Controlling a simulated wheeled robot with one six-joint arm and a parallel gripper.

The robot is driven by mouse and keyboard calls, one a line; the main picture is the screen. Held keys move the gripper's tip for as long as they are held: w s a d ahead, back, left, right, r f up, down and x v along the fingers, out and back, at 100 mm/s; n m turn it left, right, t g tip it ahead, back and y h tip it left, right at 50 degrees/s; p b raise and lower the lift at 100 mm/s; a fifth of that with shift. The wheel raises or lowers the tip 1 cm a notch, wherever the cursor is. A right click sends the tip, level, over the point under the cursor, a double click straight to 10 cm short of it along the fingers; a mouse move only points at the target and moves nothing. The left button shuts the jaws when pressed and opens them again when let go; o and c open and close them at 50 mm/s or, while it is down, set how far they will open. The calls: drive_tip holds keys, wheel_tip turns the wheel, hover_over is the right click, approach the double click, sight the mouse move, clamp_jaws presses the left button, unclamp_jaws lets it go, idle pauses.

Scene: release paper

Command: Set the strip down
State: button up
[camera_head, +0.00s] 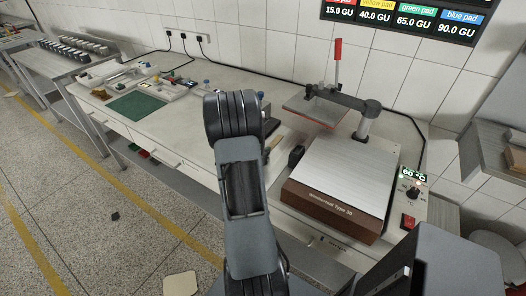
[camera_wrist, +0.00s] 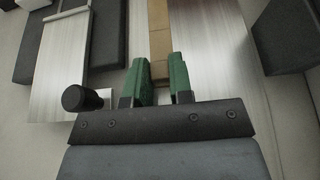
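The tan strip (camera_wrist: 158,30) runs up the middle of the wrist view, with its near end between the green fingertips of my gripper (camera_wrist: 160,82). Both fingertips appear to touch its sides, so my gripper looks shut on it. A pale brushed-metal surface (camera_wrist: 207,45) lies beneath or behind the strip; I cannot tell whether the strip touches it. In the head view my arm hides my gripper, and a small tan piece (camera_head: 277,141) shows just right of the arm.
A heated plate (camera_head: 345,175) on a brown base reads 60 °C. A press arm with a red handle (camera_head: 338,62) stands behind it. A green mat (camera_head: 137,106) and small items lie on the left bench. A dark block (camera_wrist: 288,35) and black knob (camera_wrist: 82,98) flank my gripper.

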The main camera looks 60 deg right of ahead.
drive_tip(key=o, duration=0.4)
drive_tip(key=shift+r+p, duration=0.3)
drive_tip(key=shift+p, duration=0.1)
drive_tip(key=v, duration=1.1)
drive_tip(key=shift+w+a+b, duration=0.1)
drive_tip(key=shift+a+b, duration=0.2)
drive_tip(key=shift+a, duration=0.15)
drive_tip(key=shift+a+r, duration=0.2)
drive_tip(key=a+r+m+t+y, duration=0.1)
drive_tip(key=a+r+m+y, duration=0.2)
drive_tip(key=a+m, duration=0.3)
drive_tip(key=a+r+m+t+y, duration=0.1)
drive_tip(key=a+r+m+y, duration=0.2)
drive_tip(key=a, duration=1.2)
drive_tip(key=a+r+m+t+y, duration=0.1)
drive_tip(key=a+r+m+y, duration=0.2)
drive_tip(key=a+m+y, duration=0.4)
drive_tip(key=shift+s+a+r+m+t, duration=0.15)
drive_tip(key=shift+a+m, duration=0.2)
drive_tip(key=shift+a, duration=0.25)
drive_tip(key=shift+s+a+r+m+t, duration=0.1)
drive_tip(key=shift+a+m, duration=0.2)
drive_tip(key=shift+a, duration=0.3)
drive_tip(key=shift+s+a+r+m+t, duration=0.15)
drive_tip(key=shift+a+m, duration=0.2)
drive_tip(key=shift+a, duration=0.3)
drive_tip(key=shift+w, duration=0.1)
